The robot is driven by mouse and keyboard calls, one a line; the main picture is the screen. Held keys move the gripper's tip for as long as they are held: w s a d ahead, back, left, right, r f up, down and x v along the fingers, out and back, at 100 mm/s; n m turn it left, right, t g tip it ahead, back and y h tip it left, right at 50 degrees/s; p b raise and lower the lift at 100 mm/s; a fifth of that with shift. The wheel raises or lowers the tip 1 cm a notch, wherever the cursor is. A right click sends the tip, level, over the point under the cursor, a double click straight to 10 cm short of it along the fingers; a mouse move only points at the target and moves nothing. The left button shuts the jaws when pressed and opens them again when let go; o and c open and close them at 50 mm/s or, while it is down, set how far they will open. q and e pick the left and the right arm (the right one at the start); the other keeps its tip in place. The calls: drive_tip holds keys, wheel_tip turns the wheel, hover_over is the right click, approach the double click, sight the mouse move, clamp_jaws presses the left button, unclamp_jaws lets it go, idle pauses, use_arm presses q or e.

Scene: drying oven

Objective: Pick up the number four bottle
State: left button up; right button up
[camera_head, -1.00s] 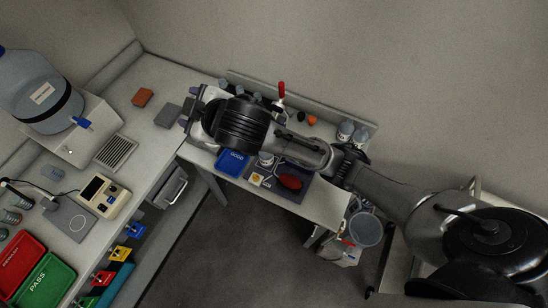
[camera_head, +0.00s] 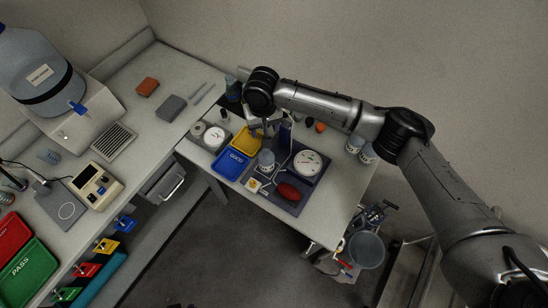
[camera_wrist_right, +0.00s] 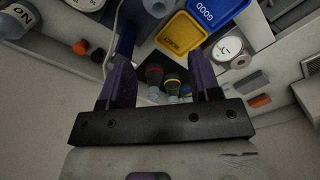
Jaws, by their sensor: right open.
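My right gripper (camera_head: 268,128) hangs over the back middle of the small table, open and with nothing clearly held. In the right wrist view its purple fingers (camera_wrist_right: 162,74) are spread apart. Two white bottles (camera_head: 355,143) (camera_head: 367,153) stand at the table's right in the head view. I cannot tell which bottle is number four.
A blue GOOD tray (camera_head: 232,163), a yellow tray (camera_head: 246,140), a grey-lidded bottle (camera_head: 266,160), a round dial (camera_head: 307,162) and a red bulb (camera_head: 289,191) crowd the table. Another dial (camera_head: 213,137) stands left. The table's front right is clear.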

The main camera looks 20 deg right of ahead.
drive_tip(key=m, duration=0.2)
hover_over(266, 151)
drive_tip(key=f, duration=0.8)
drive_tip(key=shift+a+f, duration=0.2)
drive_tip(key=shift+f, duration=0.1)
drive_tip(key=shift+d+f, duration=0.15)
drive_tip(key=shift+f, duration=1.2)
drive_tip(key=shift+d+f, duration=0.1)
drive_tip(key=shift+f, duration=1.2)
clamp_jaws()
